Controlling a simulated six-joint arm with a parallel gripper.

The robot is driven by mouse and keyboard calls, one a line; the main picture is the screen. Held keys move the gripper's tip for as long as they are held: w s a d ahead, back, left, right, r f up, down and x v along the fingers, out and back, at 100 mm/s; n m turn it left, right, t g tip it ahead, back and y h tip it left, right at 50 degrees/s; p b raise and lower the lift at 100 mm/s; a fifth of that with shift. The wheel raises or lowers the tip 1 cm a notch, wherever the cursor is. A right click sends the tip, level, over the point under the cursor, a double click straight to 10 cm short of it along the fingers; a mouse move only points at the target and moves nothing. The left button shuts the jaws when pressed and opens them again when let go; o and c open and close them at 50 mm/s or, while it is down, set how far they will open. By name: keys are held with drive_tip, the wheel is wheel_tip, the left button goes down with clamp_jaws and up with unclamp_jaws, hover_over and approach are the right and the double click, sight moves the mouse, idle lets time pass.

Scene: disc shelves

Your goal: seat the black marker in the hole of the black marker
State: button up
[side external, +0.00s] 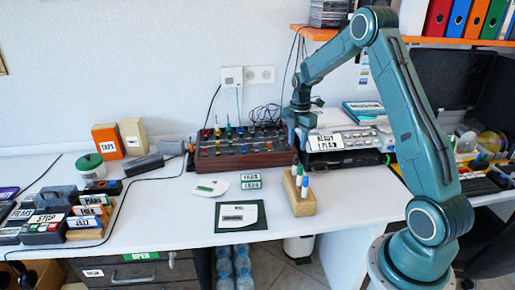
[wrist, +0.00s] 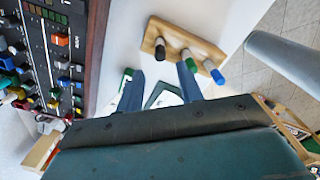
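The wooden marker block (side external: 303,206) stands on the white desk, right of the dark green mat, and also shows in the wrist view (wrist: 193,36). The black-capped marker (wrist: 159,50) stands at one end of it, beside a green marker (wrist: 189,64) and a blue marker (wrist: 218,76). In the side view the black marker (side external: 295,165) is at the back end, just below my gripper. How deep it sits and its hole are not clear. My gripper (side external: 297,137) is above the block's back end. In the wrist view its two fingers (wrist: 160,86) are apart with nothing visible between them.
A control panel (side external: 238,151) with many knobs is left of my gripper. A printer (side external: 345,140) is behind and right. Small label cards (side external: 250,181) and a green mat (side external: 242,228) lie left of the block. The desk's front edge is close to the block.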

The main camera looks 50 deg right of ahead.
drive_tip(key=shift+r, duration=0.75)
drive_tip(key=shift+a+r, duration=0.2)
drive_tip(key=s+a+r+m+t, duration=0.1)
drive_tip(key=s+a+r+m, duration=0.2)
drive_tip(key=a+r, duration=0.45)
drive_tip(key=s+a+r+m+t, duration=0.1)
drive_tip(key=s+a+r+m, duration=0.3)
drive_tip(key=a+r, duration=0.35)
drive_tip(key=s+a+r+m+t, duration=0.1)
drive_tip(key=s+a+m, duration=0.3)
drive_tip(key=s, duration=0.5)
drive_tip(key=s+a+r+m+t, duration=0.2)
drive_tip(key=s+a+m, duration=0.3)
drive_tip(key=s+a, duration=0.2)
drive_tip(key=shift+s+a+r+t, duration=0.2)
drive_tip(key=shift+s+r+t, duration=0.1)
drive_tip(key=shift+s, duration=0.55)
